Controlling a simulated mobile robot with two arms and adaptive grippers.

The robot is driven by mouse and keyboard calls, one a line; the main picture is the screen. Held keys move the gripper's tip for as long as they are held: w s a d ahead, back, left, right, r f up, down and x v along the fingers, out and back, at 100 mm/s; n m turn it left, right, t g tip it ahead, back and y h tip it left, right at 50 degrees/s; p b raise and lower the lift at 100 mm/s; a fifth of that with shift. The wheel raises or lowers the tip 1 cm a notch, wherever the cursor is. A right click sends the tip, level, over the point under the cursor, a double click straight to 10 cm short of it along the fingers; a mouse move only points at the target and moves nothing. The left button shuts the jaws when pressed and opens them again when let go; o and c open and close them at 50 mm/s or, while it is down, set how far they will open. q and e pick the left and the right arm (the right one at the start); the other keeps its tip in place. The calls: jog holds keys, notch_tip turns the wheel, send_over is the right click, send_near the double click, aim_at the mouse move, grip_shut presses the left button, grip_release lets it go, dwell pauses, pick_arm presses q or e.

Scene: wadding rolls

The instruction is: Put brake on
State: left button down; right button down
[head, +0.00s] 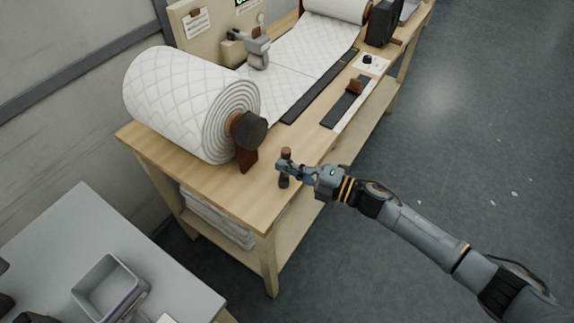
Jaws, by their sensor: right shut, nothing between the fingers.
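A short upright lever (285,154) with a brown top and a dark base stands at the near end of the wooden table, beside the large quilted white roll (185,100). It looks like the brake, but no label on it can be read. My right gripper (283,168) is at this lever, coming from the right. Its fingers are shut with nothing held and overlap the middle of the lever in the picture. Whether they touch it I cannot tell. My left gripper is not in view.
The roll has a dark end knob (249,130) close behind the lever. White wadding runs along the wooden table (190,178) to a second roll (337,9). A dark slider strip (343,108) lies at the right edge. A grey bin (106,286) stands front left.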

jog(key=w+d+m+b, duration=0.1)
jog(key=m, duration=0.1)
jog(key=w+d+m+b, duration=0.1)
jog(key=w+m, duration=0.1)
jog(key=shift+w+d+f, duration=0.15)
jog(key=shift+d, duration=0.15)
